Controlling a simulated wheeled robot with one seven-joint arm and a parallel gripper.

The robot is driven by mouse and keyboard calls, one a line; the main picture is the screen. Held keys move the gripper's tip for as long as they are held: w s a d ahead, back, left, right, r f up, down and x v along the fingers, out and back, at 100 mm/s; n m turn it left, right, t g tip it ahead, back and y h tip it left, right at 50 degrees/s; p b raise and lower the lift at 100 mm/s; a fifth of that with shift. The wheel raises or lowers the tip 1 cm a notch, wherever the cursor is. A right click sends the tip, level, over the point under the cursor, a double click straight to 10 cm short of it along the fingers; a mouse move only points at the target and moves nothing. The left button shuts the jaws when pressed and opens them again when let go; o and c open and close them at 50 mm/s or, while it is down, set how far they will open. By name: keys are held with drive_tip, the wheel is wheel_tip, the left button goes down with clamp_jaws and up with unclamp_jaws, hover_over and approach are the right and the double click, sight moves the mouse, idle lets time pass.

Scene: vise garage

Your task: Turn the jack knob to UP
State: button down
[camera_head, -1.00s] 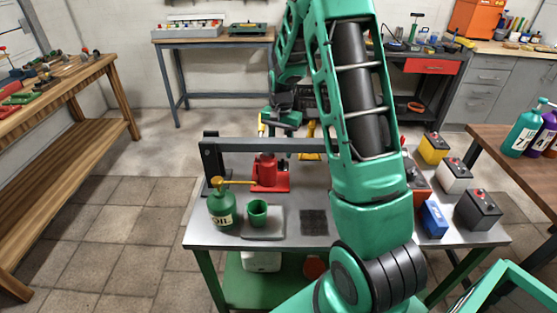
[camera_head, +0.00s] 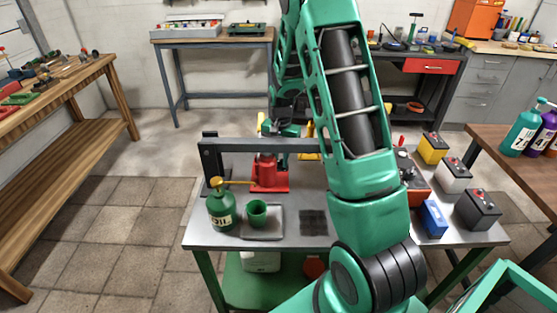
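The red jack (camera_head: 265,171) stands on its red base on the grey workbench (camera_head: 205,236), left of my arm. A dark grey bar (camera_head: 240,146) crosses just above it. The jack's knob and any UP marking are too small or hidden to make out. My gripper (camera_head: 282,146) is small and partly hidden at the far side of the bar, just above and right of the jack. Its fingers do not show clearly, so I cannot tell whether it is open or touching the jack.
A green oil can (camera_head: 221,210) and green cup (camera_head: 257,214) stand at the bench's left front. Several batteries, including a blue one (camera_head: 432,219), sit at the right. Yellow parts (camera_head: 309,156) show behind the bar. My arm hides the bench's middle right.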

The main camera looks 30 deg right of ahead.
drive_tip(key=shift+w+a+n, duration=0.15)
drive_tip(key=shift+n, duration=0.35)
drive_tip(key=n, duration=0.4)
drive_tip(key=shift+w+r+n, duration=0.1)
drive_tip(key=shift+n, duration=0.3)
drive_tip(key=n, duration=0.6)
drive_tip(key=shift+n, duration=0.3)
drive_tip(key=c, duration=1.6)
unclamp_jaws()
drive_tip(key=shift+o, duration=0.2)
wheel_tip(320, 180, up, 11)
